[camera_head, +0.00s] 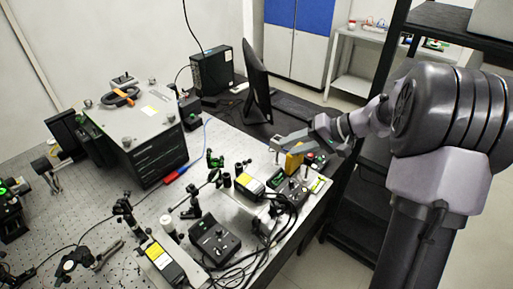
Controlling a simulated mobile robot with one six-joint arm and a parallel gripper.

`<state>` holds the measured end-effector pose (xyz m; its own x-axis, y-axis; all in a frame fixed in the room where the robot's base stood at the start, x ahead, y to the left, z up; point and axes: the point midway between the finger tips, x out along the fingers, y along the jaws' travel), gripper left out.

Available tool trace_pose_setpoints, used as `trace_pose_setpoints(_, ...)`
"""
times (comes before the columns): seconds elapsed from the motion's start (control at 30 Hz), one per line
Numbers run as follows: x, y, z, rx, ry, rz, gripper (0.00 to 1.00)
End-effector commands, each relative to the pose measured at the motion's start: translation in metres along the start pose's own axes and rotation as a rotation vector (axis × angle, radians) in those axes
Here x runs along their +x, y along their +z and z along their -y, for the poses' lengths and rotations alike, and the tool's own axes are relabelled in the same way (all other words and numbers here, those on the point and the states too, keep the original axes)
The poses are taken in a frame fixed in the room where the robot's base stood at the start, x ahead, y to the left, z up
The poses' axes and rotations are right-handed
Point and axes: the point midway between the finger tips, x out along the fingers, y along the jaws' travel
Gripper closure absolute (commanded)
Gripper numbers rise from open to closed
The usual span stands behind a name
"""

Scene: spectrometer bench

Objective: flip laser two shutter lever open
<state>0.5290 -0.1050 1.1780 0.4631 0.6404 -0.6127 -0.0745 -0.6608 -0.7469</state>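Two flat laser-like boxes with yellow labels are on the bench. One box (168,262) is at the front, and the other (250,184) is nearer the middle right. I cannot tell which is laser two, and no shutter lever can be made out at this size. My gripper (280,142) reaches in from the right, above the bench's right part. It is close to an upright yellow block (294,159) in the picture; whether they touch is unclear. Its finger gap cannot be made out.
Black control boxes (214,240) with knobs and looping cables crowd the front right. Small optic mounts (191,204) stand between the lasers. A large dark instrument (156,160) is at the left, a monitor (257,83) behind. Bare perforated bench (60,212) shows at left.

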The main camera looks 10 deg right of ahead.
Motion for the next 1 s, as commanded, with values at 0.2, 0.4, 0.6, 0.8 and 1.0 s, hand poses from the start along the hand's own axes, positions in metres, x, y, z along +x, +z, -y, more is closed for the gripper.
trace_pose_setpoints(0.2,0.07,0.003,-0.002,0.0,0.0,0.007,0.65)
trace_pose_setpoints(0.4,0.122,0.003,-0.001,-0.001,0.002,0.006,0.65)
trace_pose_setpoints(0.6,0.147,0.002,-0.001,0.001,0.002,0.004,0.65)
trace_pose_setpoints(0.8,0.151,0.002,-0.001,0.001,0.003,0.003,0.65)
trace_pose_setpoints(1.0,0.15,0.002,-0.001,0.001,0.003,0.003,0.8)
